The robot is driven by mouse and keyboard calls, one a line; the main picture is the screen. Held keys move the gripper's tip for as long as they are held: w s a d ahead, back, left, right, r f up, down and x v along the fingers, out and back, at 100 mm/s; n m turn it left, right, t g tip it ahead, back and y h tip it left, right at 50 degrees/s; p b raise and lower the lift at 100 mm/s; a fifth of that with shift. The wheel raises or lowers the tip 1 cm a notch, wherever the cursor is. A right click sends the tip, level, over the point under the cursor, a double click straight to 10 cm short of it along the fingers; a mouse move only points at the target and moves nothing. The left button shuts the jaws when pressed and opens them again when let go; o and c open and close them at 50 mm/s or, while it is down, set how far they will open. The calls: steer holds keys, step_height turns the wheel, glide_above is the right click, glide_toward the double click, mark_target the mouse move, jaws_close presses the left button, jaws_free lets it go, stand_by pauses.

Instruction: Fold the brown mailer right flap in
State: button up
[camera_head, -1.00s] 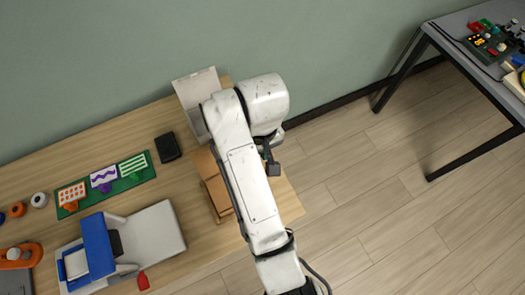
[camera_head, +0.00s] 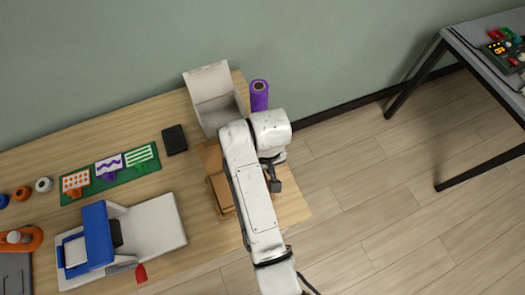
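The brown mailer (camera_head: 214,178) lies on the wooden table near its right end. My white arm covers most of it, so only its left part shows and its right flap is hidden. My gripper (camera_head: 274,186) is a dark shape just right of the arm, over the right end of the table. Its fingers are too small and too hidden to tell whether they are open or shut. Whether it touches the mailer cannot be seen.
An open white box (camera_head: 213,98) and a purple cylinder (camera_head: 259,96) stand behind the mailer. A black block (camera_head: 174,140), a green board (camera_head: 109,173) with cards and a blue-and-white machine (camera_head: 98,240) lie left.

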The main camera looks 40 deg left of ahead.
jaws_close()
